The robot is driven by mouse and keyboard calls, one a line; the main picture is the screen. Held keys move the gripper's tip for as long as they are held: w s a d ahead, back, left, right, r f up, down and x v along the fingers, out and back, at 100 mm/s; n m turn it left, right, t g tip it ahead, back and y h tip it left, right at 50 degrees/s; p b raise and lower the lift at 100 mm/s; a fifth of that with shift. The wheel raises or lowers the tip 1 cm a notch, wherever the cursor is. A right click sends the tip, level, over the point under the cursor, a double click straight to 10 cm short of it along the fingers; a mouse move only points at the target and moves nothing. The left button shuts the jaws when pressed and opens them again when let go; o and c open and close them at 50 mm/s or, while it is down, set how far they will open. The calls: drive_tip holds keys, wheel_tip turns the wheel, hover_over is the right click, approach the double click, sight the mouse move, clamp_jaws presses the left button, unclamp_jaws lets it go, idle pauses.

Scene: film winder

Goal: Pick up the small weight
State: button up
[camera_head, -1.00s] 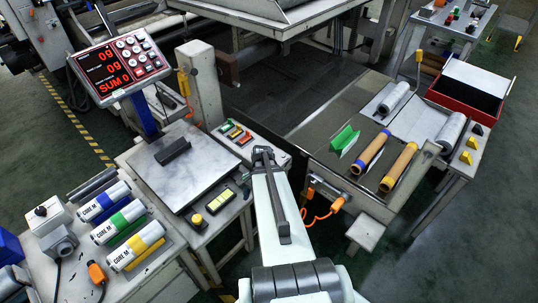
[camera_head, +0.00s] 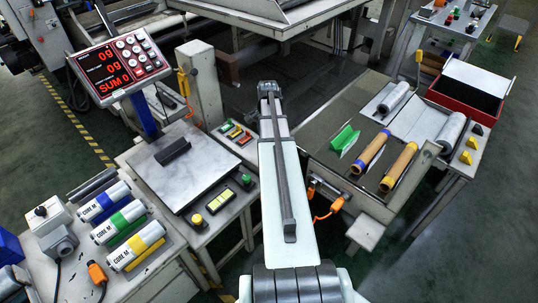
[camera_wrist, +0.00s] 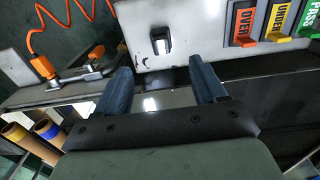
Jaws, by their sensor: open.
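In the wrist view, a small dark block with a bright silver face (camera_wrist: 160,41) is on the pale panel, just beyond my fingers. It may be the small weight, but I cannot be sure. My gripper (camera_wrist: 160,76) is open, with its two blue-grey fingers apart and nothing between them. The block lies roughly in line with the gap, past the fingertips. In the head view my arm extends away over the middle, and its fingers cannot be made out. A dark bar (camera_head: 173,150) lies on the white scale plate (camera_head: 205,172).
OVER (camera_wrist: 243,24), UNDER (camera_wrist: 280,20) and PASS buttons sit to the right in the wrist view. An orange coiled cable (camera_wrist: 68,20) hangs at left. The readout (camera_head: 118,68) shows zeros. Labelled cores (camera_head: 118,228) lie at left; brown rolls (camera_head: 398,166) lie at right.

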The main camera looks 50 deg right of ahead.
wheel_tip(320, 180, down, 8)
drive_tip(key=shift+r, duration=0.2)
drive_tip(key=shift+d+f, duration=0.2)
drive_tip(key=shift+f, duration=1.15)
drive_tip(key=shift+d+f, duration=0.15)
drive_tip(key=shift+f, duration=1.15)
drive_tip(key=c, duration=1.3)
drive_tip(key=shift+o, duration=0.2)
drive_tip(key=shift+r, duration=0.15)
